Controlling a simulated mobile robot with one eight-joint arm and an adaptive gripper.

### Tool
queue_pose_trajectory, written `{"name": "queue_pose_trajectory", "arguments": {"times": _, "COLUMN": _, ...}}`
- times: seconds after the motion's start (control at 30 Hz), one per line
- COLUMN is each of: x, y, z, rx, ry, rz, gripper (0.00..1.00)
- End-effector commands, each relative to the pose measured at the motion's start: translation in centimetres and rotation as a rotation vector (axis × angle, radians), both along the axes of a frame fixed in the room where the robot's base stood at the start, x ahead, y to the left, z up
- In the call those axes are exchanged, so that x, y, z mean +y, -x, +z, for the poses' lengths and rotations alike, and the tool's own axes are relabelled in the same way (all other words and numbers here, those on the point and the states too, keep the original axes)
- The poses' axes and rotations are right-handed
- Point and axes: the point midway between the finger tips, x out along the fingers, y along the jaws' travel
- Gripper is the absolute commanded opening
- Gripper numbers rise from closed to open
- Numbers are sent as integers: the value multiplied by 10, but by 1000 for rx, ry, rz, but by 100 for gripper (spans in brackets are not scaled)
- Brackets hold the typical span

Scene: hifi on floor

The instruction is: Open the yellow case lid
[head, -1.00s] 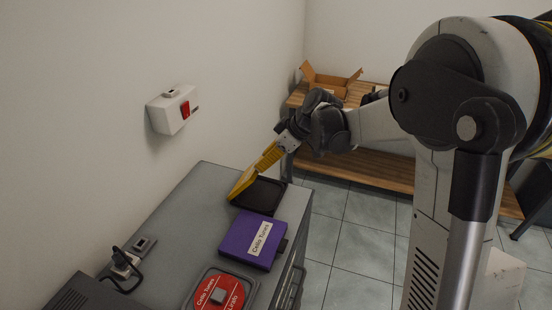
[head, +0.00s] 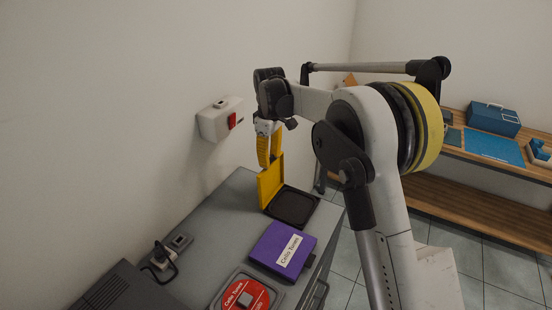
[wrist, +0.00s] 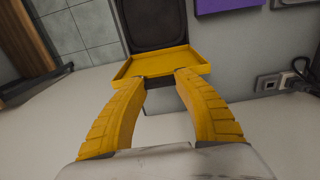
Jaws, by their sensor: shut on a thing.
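The yellow case stands open on the grey cabinet, its yellow lid (head: 270,186) raised to about upright on the left of its dark base (head: 293,209). In the wrist view the lid (wrist: 160,62) shows as a shallow yellow tray, with the dark base (wrist: 152,22) beyond it. My gripper (head: 268,163) comes down from above with its yellow fingers at the lid's upper edge. In the wrist view my gripper (wrist: 164,80) has its fingertips spaced apart along that edge, shut on the lid. The exact contact at the tips is hard to see.
A purple case (head: 282,250) lies in front of the yellow case on the cabinet (head: 208,225). A red disc (head: 243,297) in a case is nearer. A white wall box with a red switch (head: 220,120) is close left of my gripper. A plug (head: 160,256) sits at the left.

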Motion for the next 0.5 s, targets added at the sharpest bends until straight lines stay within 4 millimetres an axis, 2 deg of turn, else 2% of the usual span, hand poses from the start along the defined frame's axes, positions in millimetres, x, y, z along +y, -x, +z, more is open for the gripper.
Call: {"name": "queue_pose_trajectory", "arguments": {"times": 0.5, "x": 6, "y": -3, "z": -2, "rx": -1, "ry": -4, "rz": 2, "gripper": 0}}
